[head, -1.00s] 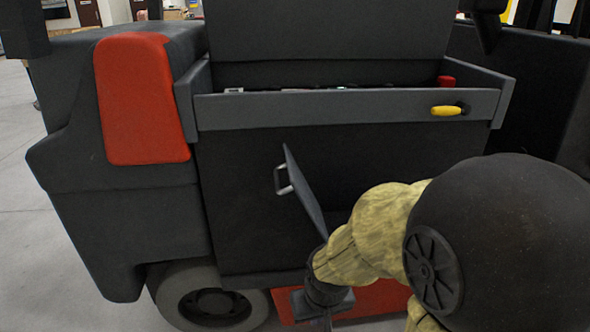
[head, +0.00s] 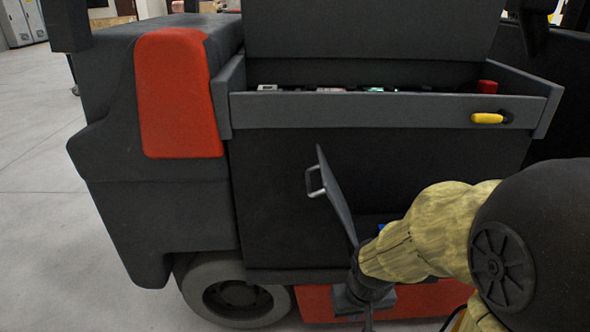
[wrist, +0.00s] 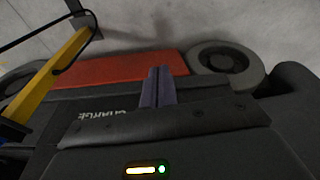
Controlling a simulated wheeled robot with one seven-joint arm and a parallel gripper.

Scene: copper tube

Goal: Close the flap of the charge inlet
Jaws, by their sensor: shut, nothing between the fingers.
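The flap (head: 338,195) is a thin dark panel with a metal handle (head: 315,181) on its left face. In the head view it stands open, tilted out from the dark side of the vehicle. A small blue part (head: 381,228) shows behind it; the rest of the inlet is hidden by the flap and my arm. My gripper (wrist: 153,88) is shut and empty in the wrist view, over the edge of a dark panel (wrist: 190,120). Lettering reading CHARGE (wrist: 103,114) appears upside down beside it.
A grey tray (head: 380,110) with a yellow handle (head: 487,118) juts out above the flap. A wheel (head: 235,290) and red skirt (head: 420,298) lie below. The wrist view shows a yellow post (wrist: 45,85) with a dark cable at left. Floor at the left is clear.

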